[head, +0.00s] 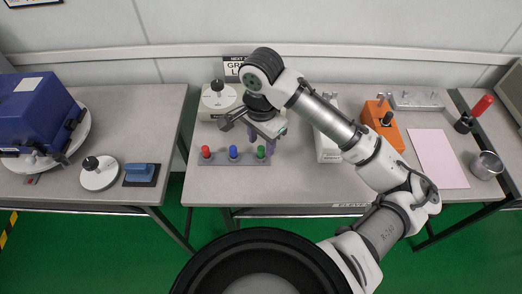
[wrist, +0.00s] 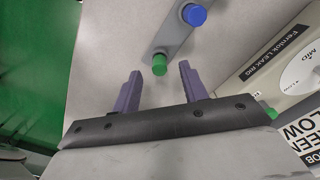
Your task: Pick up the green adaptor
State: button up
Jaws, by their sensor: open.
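The green adaptor (head: 261,152) stands at the right end of a grey strip (head: 222,158) on the middle table, beside a blue adaptor (head: 233,152) and a red one (head: 205,152). My gripper (head: 268,138) is open and empty, with purple fingers, just behind the green adaptor in the head view. In the wrist view the green adaptor (wrist: 160,64) appears between and slightly beyond the two fingertips (wrist: 160,70), touching neither as far as I can see. The blue adaptor (wrist: 194,14) is farther along the strip. The red one is outside the wrist view.
A cream tester with a round dial (head: 219,95) stands behind the strip, partly hidden by my arm. A white box (head: 327,150) and an orange device (head: 381,120) stand to the right. A pink sheet (head: 438,158) lies farther right. The table's front edge is close to the strip.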

aim_at(261, 148)
jog(key=shift+f, duration=1.55)
jog(key=shift+c, duration=0.4)
grip_shut()
jog(key=shift+r, duration=0.2)
